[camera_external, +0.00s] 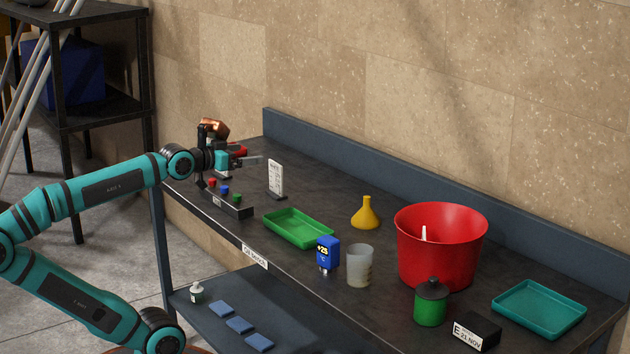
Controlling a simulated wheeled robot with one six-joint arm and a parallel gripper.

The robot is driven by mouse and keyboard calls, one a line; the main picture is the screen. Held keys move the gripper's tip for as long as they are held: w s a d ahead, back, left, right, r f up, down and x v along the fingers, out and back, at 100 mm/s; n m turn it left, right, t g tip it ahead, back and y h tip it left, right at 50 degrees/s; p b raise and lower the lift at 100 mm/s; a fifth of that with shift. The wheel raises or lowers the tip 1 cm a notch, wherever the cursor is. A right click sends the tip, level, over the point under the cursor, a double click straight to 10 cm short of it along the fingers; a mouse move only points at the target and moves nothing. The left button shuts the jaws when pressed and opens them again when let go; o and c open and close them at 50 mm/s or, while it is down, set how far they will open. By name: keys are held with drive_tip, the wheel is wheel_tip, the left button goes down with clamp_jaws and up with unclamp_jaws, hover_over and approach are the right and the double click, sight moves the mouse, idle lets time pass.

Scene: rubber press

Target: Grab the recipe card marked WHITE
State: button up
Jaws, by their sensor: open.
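A white card (276,177) stands upright in a small dark base on the bench, near its far left end. It has dark print on it, too small to read, so I cannot tell whether it says WHITE. My gripper (256,161) is open and seems empty. Its fingers point right, toward the upper part of the card, with a small gap in the picture. I cannot tell the gap in depth. A white item at the bench's left end is mostly hidden behind my gripper.
A dark block (230,205) with coloured knobs sits at the bench's front edge.

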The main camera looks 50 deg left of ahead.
drive_tip(key=w+a+r+g+y, duration=0.1)
drive_tip(key=w+a+g, duration=0.25)
drive_tip(key=w, duration=0.25)
drive_tip(key=w+a+r+g, duration=0.1)
drive_tip(key=w+a+g, duration=0.25)
drive_tip(key=w, duration=0.35)
drive_tip(key=g+h, duration=0.1)
drive_tip(key=g, duration=0.8)
hover_over(276, 193)
drive_tip(key=shift+m+g, duration=0.3)
drive_tip(key=shift+m, duration=0.1)
drive_tip(key=f, duration=1.2)
drive_tip(key=shift+w+d+f, duration=0.1)
drive_tip(key=shift+w+f, duration=0.1)
drive_tip(key=shift+f, duration=0.15)
drive_tip(key=shift+a+f, duration=0.2)
drive_tip(key=shift+f, duration=1.15)
drive_tip(key=shift+a+f, duration=0.15)
drive_tip(key=shift+f, duration=1.2)
drive_tip(key=c, duration=1.4)
